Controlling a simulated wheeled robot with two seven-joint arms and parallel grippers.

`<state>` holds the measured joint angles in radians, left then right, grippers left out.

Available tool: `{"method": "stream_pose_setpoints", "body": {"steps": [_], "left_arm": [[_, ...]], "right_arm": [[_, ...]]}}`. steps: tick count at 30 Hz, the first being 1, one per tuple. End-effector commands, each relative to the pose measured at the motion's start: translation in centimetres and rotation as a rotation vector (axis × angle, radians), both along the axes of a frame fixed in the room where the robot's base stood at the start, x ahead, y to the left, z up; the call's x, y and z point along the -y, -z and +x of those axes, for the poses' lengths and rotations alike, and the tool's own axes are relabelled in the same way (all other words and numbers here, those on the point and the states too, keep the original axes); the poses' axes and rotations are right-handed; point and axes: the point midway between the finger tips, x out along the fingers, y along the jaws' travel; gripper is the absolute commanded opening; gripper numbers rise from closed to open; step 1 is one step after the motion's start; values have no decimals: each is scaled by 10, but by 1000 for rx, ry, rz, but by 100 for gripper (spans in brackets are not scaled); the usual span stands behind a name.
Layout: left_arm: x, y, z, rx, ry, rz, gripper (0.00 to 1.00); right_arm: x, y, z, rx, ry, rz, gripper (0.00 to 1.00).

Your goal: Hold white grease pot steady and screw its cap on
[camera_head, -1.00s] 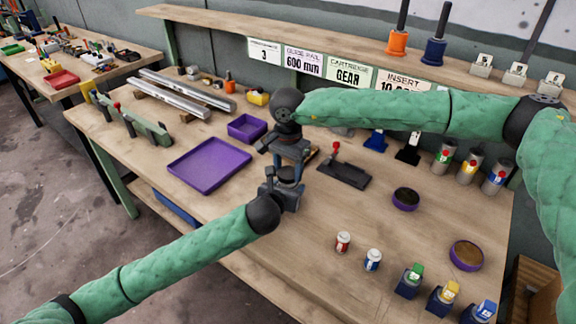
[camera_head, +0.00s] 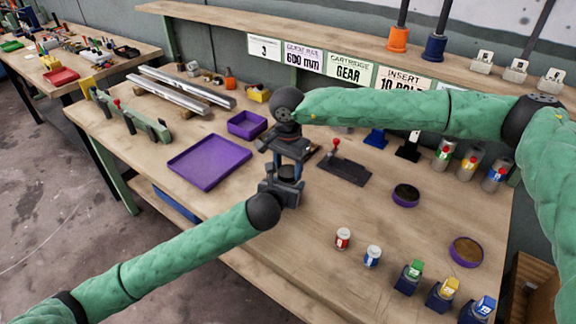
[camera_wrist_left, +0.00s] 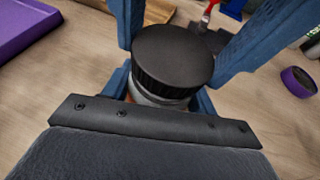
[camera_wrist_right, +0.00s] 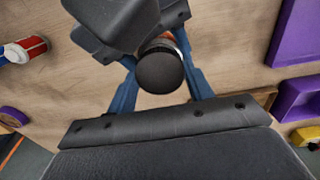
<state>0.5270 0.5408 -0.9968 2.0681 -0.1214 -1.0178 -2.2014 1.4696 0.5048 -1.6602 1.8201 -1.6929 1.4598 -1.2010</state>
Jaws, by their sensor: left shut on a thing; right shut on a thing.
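The black ribbed cap (camera_wrist_left: 172,55) sits over the mouth of the white grease pot (camera_wrist_left: 150,98) in the left wrist view. It also shows as a dark disc in the right wrist view (camera_wrist_right: 160,72). My left gripper (camera_head: 287,186) is shut on the pot, which is mostly hidden behind the cap and gripper. My right gripper (camera_head: 290,155) comes from above, its blue fingers on either side of the cap, shut on it. Cap and pot look in line; I cannot tell how far the thread is engaged.
A purple tray (camera_head: 210,163) and a small purple bin (camera_head: 247,125) lie to the left on the bench. A black stand with a red knob (camera_head: 345,168) is close on the right. Red and blue labelled cans (camera_head: 343,238) stand in front right.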

Motion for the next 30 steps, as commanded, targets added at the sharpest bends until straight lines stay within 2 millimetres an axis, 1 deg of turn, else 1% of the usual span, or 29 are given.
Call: {"method": "stream_pose_setpoints", "body": {"steps": [6,7,11,14,21,24,30], "left_arm": [[0,0,0,0,0,0,17],[0,0,0,0,0,0,0],[0,0,0,0,0,0,0],[0,0,0,0,0,0,0],[0,0,0,0,0,0,0],[0,0,0,0,0,0,0],[0,0,0,-1,0,0,0]], "right_arm": [[0,4,0,0,0,0,27],[0,3,0,0,0,0,27],[0,3,0,-1,42,1,27],[-1,3,0,-1,144,2,27],[-1,3,0,0,447,2,27],[-1,3,0,0,525,2,27],[-1,3,0,1,570,0,27]]}}
